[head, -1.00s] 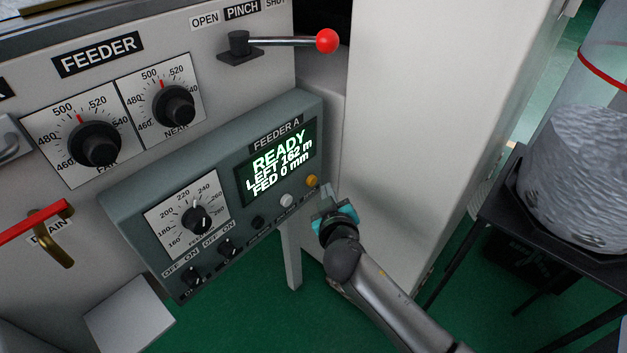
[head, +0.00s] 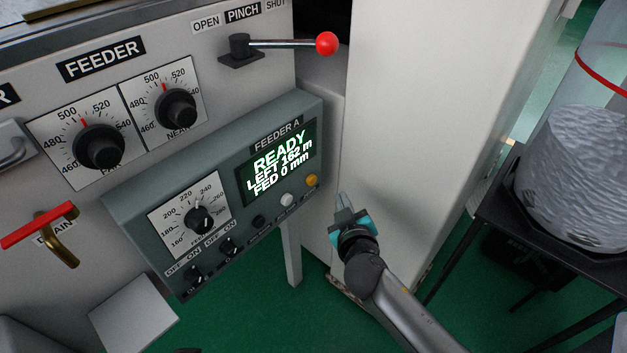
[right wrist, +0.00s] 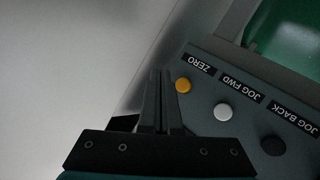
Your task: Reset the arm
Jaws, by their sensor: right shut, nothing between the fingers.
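My right gripper (head: 344,204) is shut and empty in the head view. It hangs in the air in front of the white cabinet side, to the right of the feeder panel (head: 150,205) and apart from its buttons. In the right wrist view the closed fingers (right wrist: 158,75) point toward the panel edge, beside the yellow ZERO button (right wrist: 183,86). The white JOG FWD button (right wrist: 223,112) and the dark JOG BACK button (right wrist: 273,145) lie to the right. The display (head: 278,162) reads READY, LEFT 162 m, FED 0 mm. My left gripper is not in view.
A lever with a red knob (head: 327,43) sticks out above the panel at PINCH. A red drain handle (head: 38,225) is at the left. Green floor shows below.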

